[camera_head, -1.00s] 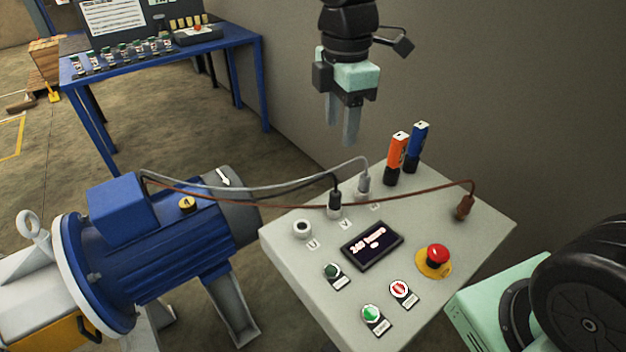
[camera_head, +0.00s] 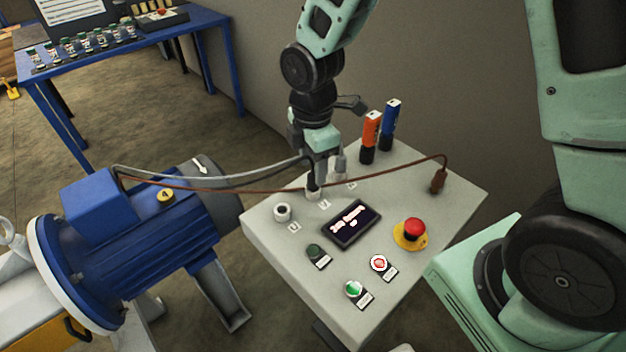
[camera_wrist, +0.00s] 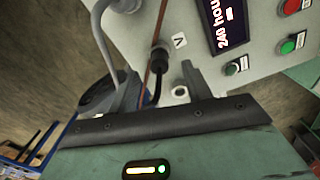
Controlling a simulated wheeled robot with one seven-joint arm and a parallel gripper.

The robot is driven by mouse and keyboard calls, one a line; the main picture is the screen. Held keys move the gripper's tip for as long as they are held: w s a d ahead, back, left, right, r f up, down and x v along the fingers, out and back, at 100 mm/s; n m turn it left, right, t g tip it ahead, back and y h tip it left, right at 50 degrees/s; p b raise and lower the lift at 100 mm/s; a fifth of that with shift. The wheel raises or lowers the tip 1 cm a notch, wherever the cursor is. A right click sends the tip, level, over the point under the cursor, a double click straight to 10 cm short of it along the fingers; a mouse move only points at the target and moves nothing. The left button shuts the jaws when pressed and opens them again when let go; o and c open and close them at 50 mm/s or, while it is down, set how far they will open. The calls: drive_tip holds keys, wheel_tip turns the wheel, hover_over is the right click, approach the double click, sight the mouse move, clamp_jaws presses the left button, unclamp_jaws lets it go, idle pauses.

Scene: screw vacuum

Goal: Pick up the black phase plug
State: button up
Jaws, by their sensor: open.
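The black phase plug (camera_head: 313,186) stands upright in the socket by the V label on the grey control box (camera_head: 380,275). It also shows in the wrist view (camera_wrist: 158,60), with its black cable running back. My gripper (camera_head: 321,172) is at the plug, fingers pointing down. In the wrist view my gripper (camera_wrist: 148,52) is open, with one finger on each side of the plug and gaps visible. The grey plug (camera_head: 340,167) stands just right of my fingers. The brown plug (camera_head: 438,181) is at the box's right side.
An empty socket (camera_head: 282,212) is by the U label. Cables arch to the blue motor (camera_head: 130,240) and cross close to my fingers. A red emergency button (camera_head: 413,231) and display (camera_head: 352,224) are in front.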

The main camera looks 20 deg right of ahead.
sight(313, 174)
drive_tip(key=shift+f, duration=1.75)
drive_tip(key=c, duration=1.1)
drive_tip(key=shift+o, duration=0.2)
drive_tip(key=shift+r, duration=0.1)
